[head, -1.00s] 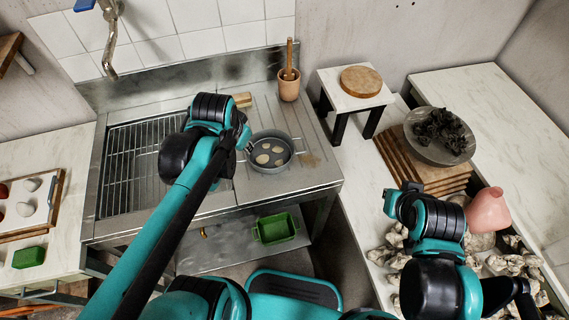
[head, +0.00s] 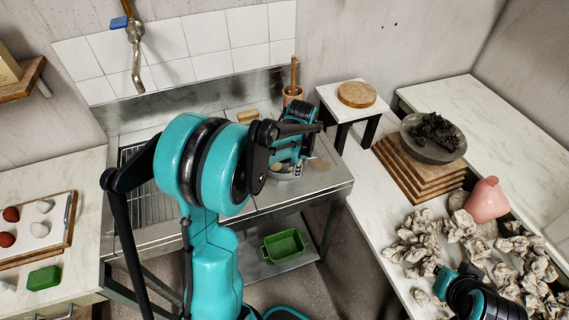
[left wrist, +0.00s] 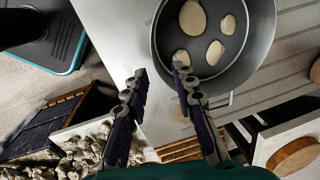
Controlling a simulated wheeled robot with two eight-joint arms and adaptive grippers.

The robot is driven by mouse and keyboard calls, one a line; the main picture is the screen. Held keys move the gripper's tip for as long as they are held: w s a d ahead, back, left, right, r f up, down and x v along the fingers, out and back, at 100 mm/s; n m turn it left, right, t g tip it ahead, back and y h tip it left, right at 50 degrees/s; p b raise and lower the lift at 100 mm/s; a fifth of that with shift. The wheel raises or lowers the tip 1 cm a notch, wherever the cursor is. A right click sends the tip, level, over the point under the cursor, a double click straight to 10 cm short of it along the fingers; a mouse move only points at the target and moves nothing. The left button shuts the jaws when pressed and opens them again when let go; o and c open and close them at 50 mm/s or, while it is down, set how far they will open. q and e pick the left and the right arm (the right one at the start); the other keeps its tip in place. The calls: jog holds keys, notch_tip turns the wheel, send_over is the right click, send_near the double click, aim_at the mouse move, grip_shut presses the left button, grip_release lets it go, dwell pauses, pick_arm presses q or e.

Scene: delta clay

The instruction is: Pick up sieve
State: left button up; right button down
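A round grey pan-like vessel with several pale flat pieces in it stands on the metal sink unit; it may be the sieve. In the head view its rim (head: 283,176) is mostly hidden behind my left arm. In the left wrist view the vessel (left wrist: 262,62) fills the top right. My left gripper (head: 299,166) is over it. In the left wrist view its fingers (left wrist: 158,75) are apart and empty between, one finger overlapping the vessel's near rim. Contact cannot be told. Only part of my right arm shows at the lower right, with no fingers visible.
A mortar with pestle (head: 292,95) stands behind the gripper. A small white stand (head: 340,98) holds a wooden disc. On the right counter are stacked boards with a dark bowl (head: 433,150), a pink vase (head: 487,200) and crumpled pieces (head: 430,236). A green tub (head: 284,246) sits below.

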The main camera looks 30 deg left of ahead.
pick_arm(q)
jog(key=f, duration=0.2)
jog(key=f+b, duration=0.1)
jog(key=f, duration=0.1)
jog(key=shift+w+a+f+b, duration=0.1)
jog(key=shift+a+b, duration=0.2)
jog(key=shift+a, duration=0.1)
jog(key=shift+c, duration=0.9)
grip_shut()
jog(key=shift+r, duration=0.2)
